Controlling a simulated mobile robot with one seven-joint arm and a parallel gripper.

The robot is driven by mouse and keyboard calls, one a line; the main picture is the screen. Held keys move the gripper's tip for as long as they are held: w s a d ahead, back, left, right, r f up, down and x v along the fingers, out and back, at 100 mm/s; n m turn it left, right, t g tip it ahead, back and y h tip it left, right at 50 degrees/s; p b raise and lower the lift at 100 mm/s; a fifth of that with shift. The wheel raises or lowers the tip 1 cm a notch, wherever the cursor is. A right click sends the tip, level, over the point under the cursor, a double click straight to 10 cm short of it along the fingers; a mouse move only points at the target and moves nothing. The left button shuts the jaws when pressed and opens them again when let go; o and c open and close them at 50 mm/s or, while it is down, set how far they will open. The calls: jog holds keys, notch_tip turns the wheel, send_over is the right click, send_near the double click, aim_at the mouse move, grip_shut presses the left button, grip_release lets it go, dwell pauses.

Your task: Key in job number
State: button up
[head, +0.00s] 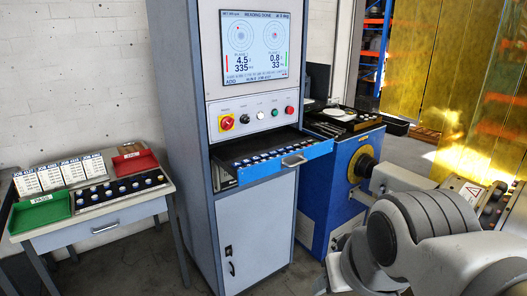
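A tall grey cabinet (182,120) stands in the middle of the head view. Its upper screen (255,47) shows two round dials, a heading that seems to read "READING DONE", and the figures 4.5, 335, 0.8 and 33. A blue-fronted drawer (265,171) is pulled out and holds rows of small blue and white pieces on black; whether these are keys I cannot tell. My arm fills the lower right; my gripper is not visible.
A side table (95,228) at left carries several printed cards (50,178), a green tray (40,210) labelled PASS, a red tray (135,163) and a black rack (121,190) of round pieces. A blue machine (318,192) stands right of the cabinet, before yellow curtains.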

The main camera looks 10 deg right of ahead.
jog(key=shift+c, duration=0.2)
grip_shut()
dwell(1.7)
